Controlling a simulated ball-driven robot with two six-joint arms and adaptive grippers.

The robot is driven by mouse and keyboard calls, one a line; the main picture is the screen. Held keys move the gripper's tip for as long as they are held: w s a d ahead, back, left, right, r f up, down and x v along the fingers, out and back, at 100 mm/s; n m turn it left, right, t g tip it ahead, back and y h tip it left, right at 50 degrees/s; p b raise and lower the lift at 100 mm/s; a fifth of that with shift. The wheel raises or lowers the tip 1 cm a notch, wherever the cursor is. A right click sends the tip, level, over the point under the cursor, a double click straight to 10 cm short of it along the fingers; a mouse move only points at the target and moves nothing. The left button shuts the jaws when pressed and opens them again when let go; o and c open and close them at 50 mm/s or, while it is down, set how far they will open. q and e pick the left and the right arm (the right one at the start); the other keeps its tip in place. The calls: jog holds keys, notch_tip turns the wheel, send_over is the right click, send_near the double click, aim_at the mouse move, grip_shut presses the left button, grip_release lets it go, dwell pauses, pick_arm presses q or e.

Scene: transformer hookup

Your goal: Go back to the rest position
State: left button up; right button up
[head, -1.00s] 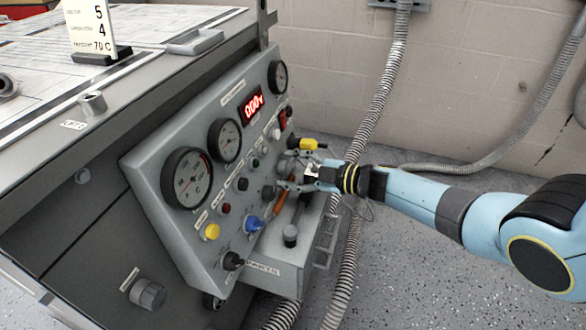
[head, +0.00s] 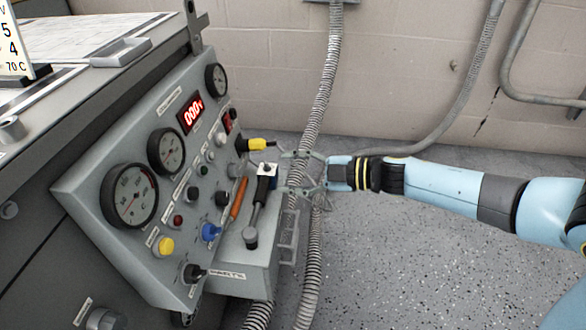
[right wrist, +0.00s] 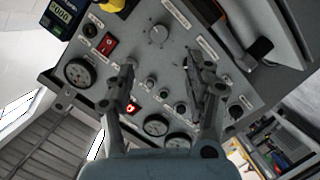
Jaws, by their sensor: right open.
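My right gripper (head: 284,173) is open and empty, off to the right of the sloped grey control panel (head: 95,195). Its two fingers are spread, with the panel's shelf just to their left in the head view. In the right wrist view the open fingers (right wrist: 160,75) frame the panel face with nothing between them. My left gripper is in neither view.
The panel has gauges (head: 129,195), a red lit display (head: 190,114), a yellow-and-black plug (head: 256,145), a blue knob (head: 209,232) and a yellow knob (head: 164,245). An orange-handled tool (head: 238,198) lies by the shelf. Ribbed conduits (head: 322,80) run behind; floor at right is clear.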

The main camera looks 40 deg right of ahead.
dwell(0.5)
jog(key=s+f+m+g+h+p, duration=0.45)
jog(key=s+f+m+h, duration=0.5)
jog(key=s+f, duration=1.1)
jog(key=s+a+f+m+g, duration=0.1)
jog(key=s+f+m+g, duration=0.2)
jog(key=s, duration=1)
jog(key=s+a+f+m+g+p, duration=0.1)
jog(key=s+g, duration=0.4)
jog(key=s, duration=0.8)
notch_tip(320, 180, down, 3)
jog(key=shift+a+r+m, duration=0.2)
jog(key=shift+a+m, duration=0.3)
jog(key=shift+m, duration=0.45)
